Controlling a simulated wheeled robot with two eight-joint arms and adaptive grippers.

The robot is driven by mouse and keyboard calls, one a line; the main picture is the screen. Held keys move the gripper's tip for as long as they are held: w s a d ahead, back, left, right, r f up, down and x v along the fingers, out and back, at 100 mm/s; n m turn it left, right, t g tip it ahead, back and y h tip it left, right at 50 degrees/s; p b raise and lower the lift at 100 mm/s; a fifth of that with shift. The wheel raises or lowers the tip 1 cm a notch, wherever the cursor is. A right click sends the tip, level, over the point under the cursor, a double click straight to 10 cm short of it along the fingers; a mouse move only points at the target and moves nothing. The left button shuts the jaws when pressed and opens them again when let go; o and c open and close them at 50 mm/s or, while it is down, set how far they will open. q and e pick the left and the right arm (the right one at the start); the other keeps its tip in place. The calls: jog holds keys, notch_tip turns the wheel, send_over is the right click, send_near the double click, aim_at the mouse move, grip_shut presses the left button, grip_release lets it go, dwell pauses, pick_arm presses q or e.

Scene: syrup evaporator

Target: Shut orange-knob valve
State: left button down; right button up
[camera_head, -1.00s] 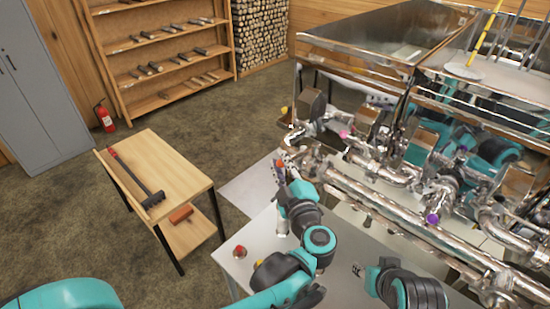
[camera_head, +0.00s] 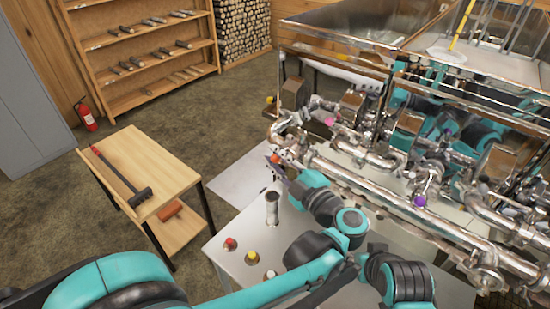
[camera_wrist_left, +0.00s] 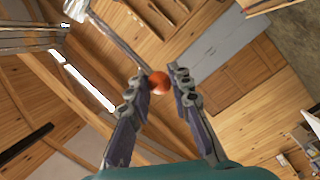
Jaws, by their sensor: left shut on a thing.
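The orange-knob valve's round knob (camera_head: 276,159) is at the near left end of the steel pipework in the head view. In the left wrist view the orange knob (camera_wrist_left: 159,82) sits between my fingertips, with a thin metal rod running from it to the upper left. My left gripper (camera_head: 277,166) is at the knob, its two dark fingers (camera_wrist_left: 158,84) shut on it from both sides. The valve body is partly hidden by the gripper. My right wrist is at the lower right, beside the left arm; its fingers are mostly hidden.
A purple knob (camera_head: 420,201), a pink knob (camera_head: 330,122) and a yellow knob (camera_head: 270,99) are on nearby pipes. A metal cylinder (camera_head: 272,208) and several small colored-top items stand on the grey table (camera_head: 222,248). A wooden table (camera_head: 150,160) holds a hammer. Floor between is open.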

pick_arm(q)
jog(key=c, duration=1.3)
grip_release()
jog(key=shift+c, duration=0.2)
notch_tip(320, 180, up, 9)
jog(key=shift+d+f, duration=0.1)
jog(key=shift+w+r, duration=0.1)
jog(key=shift+r, duration=0.45)
